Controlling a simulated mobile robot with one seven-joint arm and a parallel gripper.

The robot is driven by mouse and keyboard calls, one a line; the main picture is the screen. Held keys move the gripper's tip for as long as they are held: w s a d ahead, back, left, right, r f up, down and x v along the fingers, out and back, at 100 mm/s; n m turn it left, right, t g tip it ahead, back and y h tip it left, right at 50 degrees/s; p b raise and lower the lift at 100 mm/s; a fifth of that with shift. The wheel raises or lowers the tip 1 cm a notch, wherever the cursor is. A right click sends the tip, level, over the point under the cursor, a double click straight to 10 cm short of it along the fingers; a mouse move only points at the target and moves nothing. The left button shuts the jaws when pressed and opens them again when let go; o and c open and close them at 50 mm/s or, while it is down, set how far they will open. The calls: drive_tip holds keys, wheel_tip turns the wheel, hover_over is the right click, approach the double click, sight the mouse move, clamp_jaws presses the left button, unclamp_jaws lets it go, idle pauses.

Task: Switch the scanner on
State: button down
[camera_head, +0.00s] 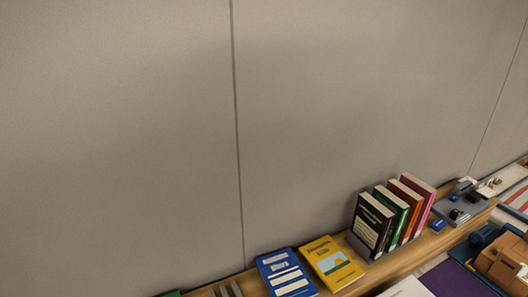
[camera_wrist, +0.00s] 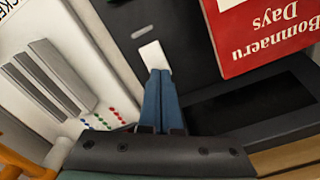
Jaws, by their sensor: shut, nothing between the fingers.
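In the wrist view a dark grey device (camera_wrist: 187,40), which looks like the scanner, fills the middle. It has a black glossy panel (camera_wrist: 235,105) at right. A small white square (camera_wrist: 152,56), possibly its switch, sits on the dark face, and a short pale mark (camera_wrist: 142,32) lies above it. My gripper (camera_wrist: 158,72) has two blue fingers pressed together with nothing between them. Their tips are right at the lower edge of the white square; whether they touch it I cannot tell. The head view does not show my gripper or clearly show the scanner.
A red book (camera_wrist: 262,35) lies over the device's upper right. At left is a pale surface with grey bars (camera_wrist: 55,75) and red and green dots (camera_wrist: 110,115). In the head view, upright books (camera_head: 375,225) and flat blue (camera_head: 287,273) and yellow (camera_head: 331,263) books line a wooden shelf.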

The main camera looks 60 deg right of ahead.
drive_tip(key=shift+f, duration=0.4)
wheel_tip(320, 180, up, 7)
drive_tip(key=p, duration=0.7)
idle(0.3)
idle(0.5)
